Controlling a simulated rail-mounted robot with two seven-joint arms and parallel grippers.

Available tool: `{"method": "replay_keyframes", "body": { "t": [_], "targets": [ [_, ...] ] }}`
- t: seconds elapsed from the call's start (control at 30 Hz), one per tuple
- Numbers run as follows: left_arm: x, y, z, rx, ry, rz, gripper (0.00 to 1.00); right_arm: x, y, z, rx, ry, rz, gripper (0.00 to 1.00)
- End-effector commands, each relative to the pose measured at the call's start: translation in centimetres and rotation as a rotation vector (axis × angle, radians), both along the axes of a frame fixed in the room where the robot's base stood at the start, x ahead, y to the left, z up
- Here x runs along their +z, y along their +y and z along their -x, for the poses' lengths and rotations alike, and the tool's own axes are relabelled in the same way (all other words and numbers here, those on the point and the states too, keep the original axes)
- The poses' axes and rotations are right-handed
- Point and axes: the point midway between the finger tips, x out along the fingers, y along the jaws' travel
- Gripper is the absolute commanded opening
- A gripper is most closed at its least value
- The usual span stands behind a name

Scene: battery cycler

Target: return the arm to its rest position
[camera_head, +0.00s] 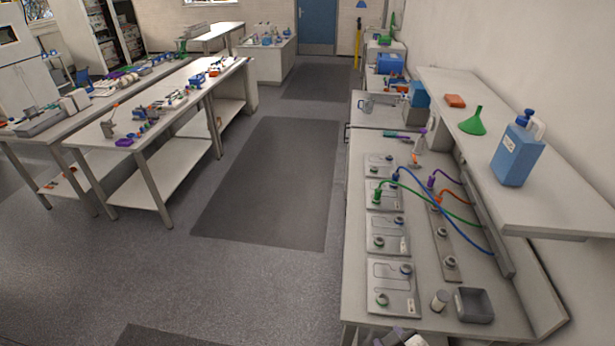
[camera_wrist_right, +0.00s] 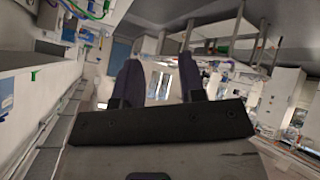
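My right gripper (camera_wrist_right: 160,78) shows in the right wrist view with its two dark fingers apart and nothing between them. The wrist view is tilted, with the room and shelving beyond the fingers. In the head view, a small dark and pale part (camera_head: 400,338) shows at the bottom edge by the bench front; it looks like part of my own arm, but I cannot tell which. My left gripper is not in view.
The right bench (camera_head: 355,260) holds several flat plates with coloured cables, a small cylinder (camera_head: 439,300) and a grey tray (camera_head: 488,291). A shelf (camera_head: 555,190) above bears a blue jug (camera_head: 517,152) and a green funnel (camera_head: 473,122). The aisle floor (camera_head: 270,180) is clear.

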Motion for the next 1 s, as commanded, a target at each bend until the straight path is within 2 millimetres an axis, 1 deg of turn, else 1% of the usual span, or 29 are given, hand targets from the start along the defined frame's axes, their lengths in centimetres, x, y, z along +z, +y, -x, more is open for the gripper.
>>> {"method": "replay_keyframes", "body": {
  "t": [0.03, 0.13, 0.23, 0.3, 0.37, 0.4, 0.5, 0.6, 0.7, 0.8, 1.0],
  "targets": [
    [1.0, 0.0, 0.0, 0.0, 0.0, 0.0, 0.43, 0.7, -0.9, 1.8, -0.052, 0.009, -0.052, 0.37],
    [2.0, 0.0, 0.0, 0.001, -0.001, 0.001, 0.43, 0.2, -3.0, 5.2, -0.153, 0.049, -0.122, 0.37],
    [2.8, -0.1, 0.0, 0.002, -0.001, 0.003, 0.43, -1.5, -4.6, 8.8, -0.238, 0.131, -0.167, 0.37],
    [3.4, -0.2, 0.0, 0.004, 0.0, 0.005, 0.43, -3.2, -5.5, 11.3, -0.288, 0.206, -0.182, 0.37],
    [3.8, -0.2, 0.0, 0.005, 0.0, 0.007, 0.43, -4.7, -5.8, 13.4, -0.32, 0.27, -0.188, 0.37],
    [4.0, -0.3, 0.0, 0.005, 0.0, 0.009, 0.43, -5.5, -5.8, 14.8, -0.334, 0.309, -0.191, 0.37],
    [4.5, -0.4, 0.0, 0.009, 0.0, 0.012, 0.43, -7.1, -5.3, 18.0, -0.349, 0.394, -0.196, 0.37],
    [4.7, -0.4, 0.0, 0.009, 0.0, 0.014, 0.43, -8.1, -5.1, 20.2, -0.356, 0.452, -0.193, 0.37],
    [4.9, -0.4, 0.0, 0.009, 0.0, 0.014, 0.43, -8.6, -5.1, 21.6, -0.358, 0.485, -0.187, 0.37],
    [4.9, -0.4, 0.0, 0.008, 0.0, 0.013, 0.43, -8.9, -5.1, 22.2, -0.359, 0.501, -0.185, 0.37],
    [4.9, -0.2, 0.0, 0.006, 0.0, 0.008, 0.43, -8.9, -5.1, 22.3, -0.359, 0.504, -0.184, 0.37]
  ]
}}
